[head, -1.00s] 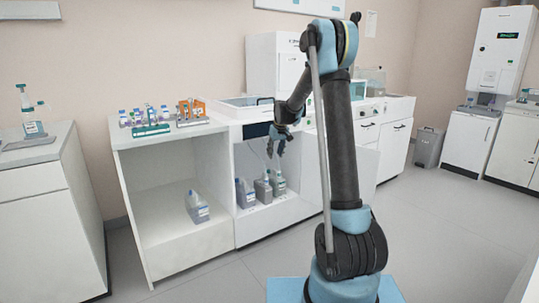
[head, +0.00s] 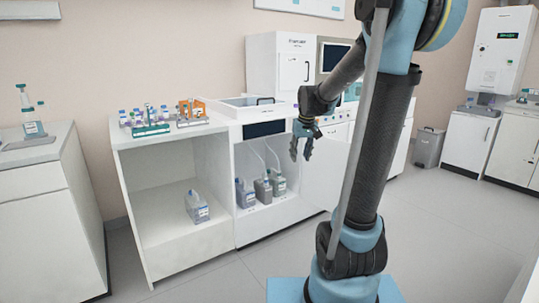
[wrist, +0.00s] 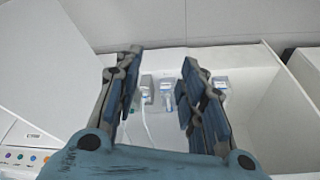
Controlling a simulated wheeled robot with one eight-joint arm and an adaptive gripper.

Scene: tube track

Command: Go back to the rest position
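My gripper (head: 301,153) hangs pointing down in front of the white analyser cabinet, to the right of its open lower compartment in the head view. In the wrist view my gripper (wrist: 160,75) has its two fingers spread apart with nothing between them, so it is open and empty. Several bottles stand in the compartment: a blue-tinted one (head: 245,193), a grey one (head: 263,190) and a green-capped one (head: 279,184). Thin tubes run down to them. In the wrist view, bottles (wrist: 167,92) show beyond the fingers. My arm rises at the right of the head view.
A jug (head: 197,207) stands in the open shelf unit (head: 150,245) at the left. Tube racks (head: 150,128) sit on its top. An open cabinet door (head: 322,178) stands near my gripper. The grey floor (head: 440,225) at right is clear, with a bin (head: 428,148) behind.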

